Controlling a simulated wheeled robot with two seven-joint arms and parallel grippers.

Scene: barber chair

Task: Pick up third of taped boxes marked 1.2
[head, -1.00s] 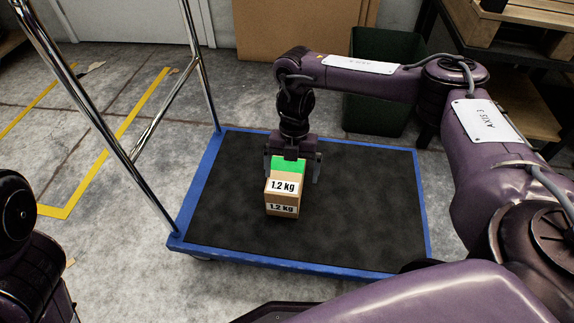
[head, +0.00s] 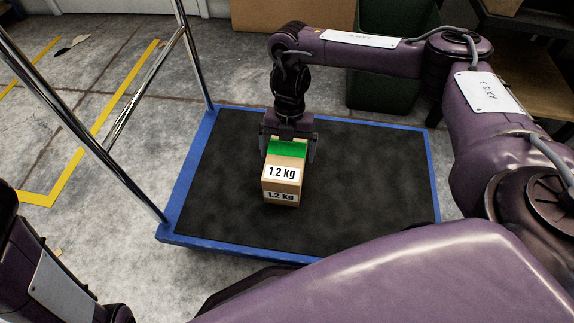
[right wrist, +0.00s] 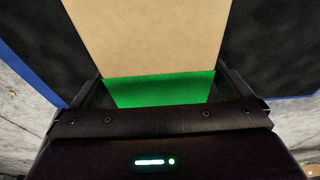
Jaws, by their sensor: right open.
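A brown cardboard box (head: 283,160) with green tape on top and white "1.2 kg" labels stands on the platform trolley (head: 365,180). My right gripper (head: 288,150) is above the rear of the box, pointing down. Its fingers are open, one on either side of the green-taped part. In the right wrist view the box (right wrist: 150,35) and its green tape lie between the open fingers (right wrist: 160,92). Whether a finger touches the box cannot be told. My left arm shows at the lower left, but its gripper is out of view.
The trolley has a blue rim and a chrome handle frame (head: 85,125) on its left. The black deck around the box is bare. A dark green bin (head: 385,70) and a large cardboard piece (head: 290,14) stand behind it. Wooden shelving (head: 530,75) is at the right.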

